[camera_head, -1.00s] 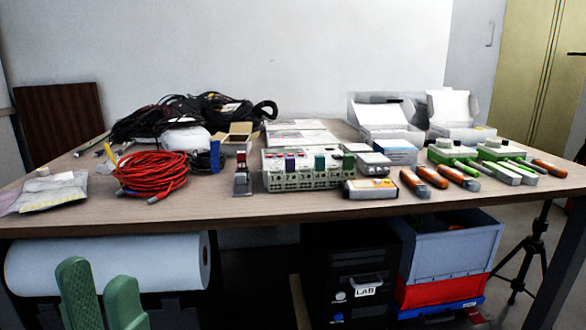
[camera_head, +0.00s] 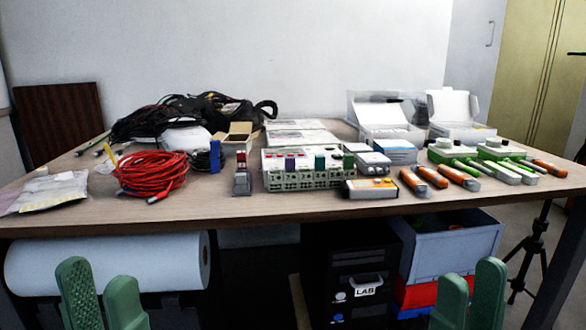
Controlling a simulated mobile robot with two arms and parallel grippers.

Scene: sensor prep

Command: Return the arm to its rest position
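My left gripper (camera_head: 98,290) shows at the lower left as two green fingers with a gap between them, below the table's front edge and in front of the white paper roll. It is open and empty. My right gripper (camera_head: 468,295) shows at the lower right as two green fingers, slightly apart, in front of the grey and red crates. It is open with nothing visible between its fingers. Both grippers are clear of the objects on the table. The arms behind the fingers are out of view.
The wooden table (camera_head: 240,212) holds a red cable coil (camera_head: 150,174), a slotted device rack (camera_head: 300,172), black cables (camera_head: 165,117), open white boxes (camera_head: 385,118) and several orange-handled tools (camera_head: 432,176).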

